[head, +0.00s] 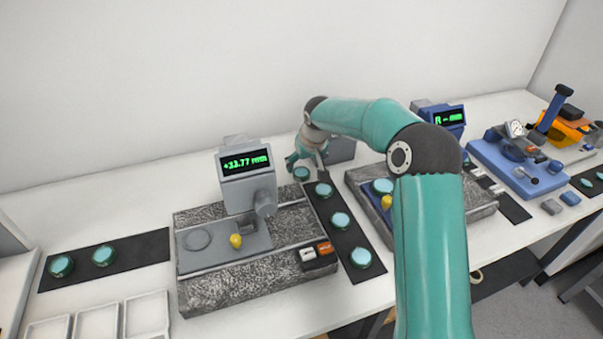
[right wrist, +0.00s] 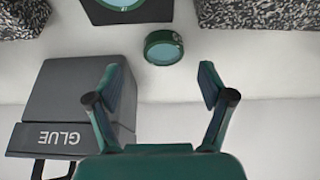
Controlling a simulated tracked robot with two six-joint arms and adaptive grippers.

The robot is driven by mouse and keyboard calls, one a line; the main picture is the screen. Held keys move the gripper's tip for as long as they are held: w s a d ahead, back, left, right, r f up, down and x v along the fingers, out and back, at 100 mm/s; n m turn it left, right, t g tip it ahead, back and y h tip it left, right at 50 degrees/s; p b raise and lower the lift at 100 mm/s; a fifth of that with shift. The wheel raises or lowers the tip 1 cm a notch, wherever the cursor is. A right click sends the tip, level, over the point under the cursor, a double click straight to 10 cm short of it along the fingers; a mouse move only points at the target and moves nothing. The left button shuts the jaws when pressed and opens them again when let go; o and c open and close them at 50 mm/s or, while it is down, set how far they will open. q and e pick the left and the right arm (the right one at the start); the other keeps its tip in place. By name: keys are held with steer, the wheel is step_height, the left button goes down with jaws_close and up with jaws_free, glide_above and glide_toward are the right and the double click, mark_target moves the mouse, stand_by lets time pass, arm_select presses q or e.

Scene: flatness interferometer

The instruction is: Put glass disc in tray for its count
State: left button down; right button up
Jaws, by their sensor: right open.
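My right gripper (head: 306,165) is open and empty behind the first instrument. In the right wrist view its fingers (right wrist: 161,80) are spread, and a green-rimmed glass disc (right wrist: 164,47) lies on the white bench just beyond the tips, not touched. The same disc (head: 301,173) shows in the head view beyond the far end of a dark strip (head: 350,239). Three discs stand on that strip, the nearest one (head: 361,258) closest to the front. Two more discs (head: 104,256) lie on the left dark strip. White trays (head: 146,314) at the lower left look empty. My left gripper is not in view.
The first instrument (head: 245,180) has a green display seeming to read +33.77 and a yellow knob (head: 236,241). A second instrument (head: 483,207) stands partly behind my right arm. A grey GLUE box (right wrist: 80,85) stands close beside the right gripper. Blue equipment (head: 520,170) is further right.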

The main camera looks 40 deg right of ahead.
mark_target(302, 172)
steer(key=shift+a+p+x, duration=0.1)
steer(key=shift+p+x, duration=0.1)
steer(key=shift+x, duration=0.8)
steer(key=shift+a+p+x, duration=0.15)
steer(key=shift+p+x, duration=0.05)
steer(key=shift+x, duration=0.75)
steer(key=c, duration=1.4)
